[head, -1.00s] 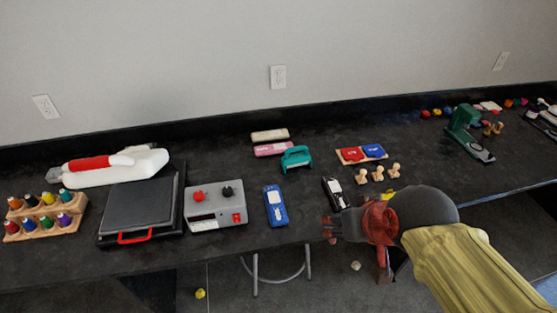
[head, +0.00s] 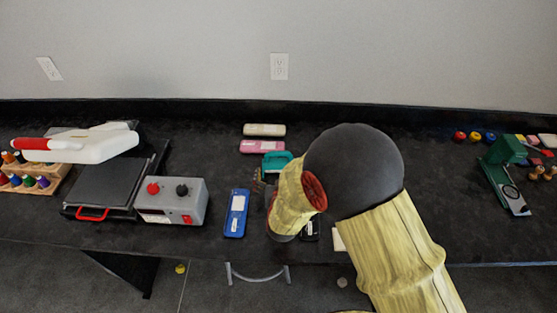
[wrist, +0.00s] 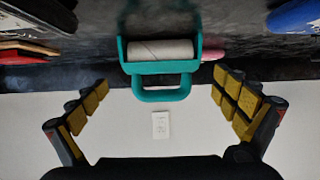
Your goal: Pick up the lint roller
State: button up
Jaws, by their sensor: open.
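The lint roller is a teal frame with a handle loop and a pale roll. In the wrist view the lint roller (wrist: 160,68) is upper centre, ahead of my gripper (wrist: 161,84) and between the lines of its two fingers. The fingers are spread wide with yellow pads, and nothing is held. In the head view only part of the teal lint roller (head: 274,161) shows, the rest hidden behind my arm. My gripper (head: 260,190) points toward the back of the table there, mostly hidden by my wrist.
A blue case (head: 236,213) lies left of my gripper. A pink case (head: 262,147) and a beige case (head: 264,130) lie behind the roller. A grey control box (head: 172,201) and a heat press (head: 108,186) stand further left. The wall (head: 400,60) rises behind the table.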

aim_at(279, 165)
jog(key=shift+b+x, duration=0.3)
jog(key=shift+x, duration=0.65)
jog(key=b+x, duration=0.2)
jog(key=x, duration=0.3)
jog(key=shift+w+a, duration=0.1)
jog(key=shift+w, duration=0.3)
jog(key=shift+r, duration=0.1)
jog(key=c, duration=1)
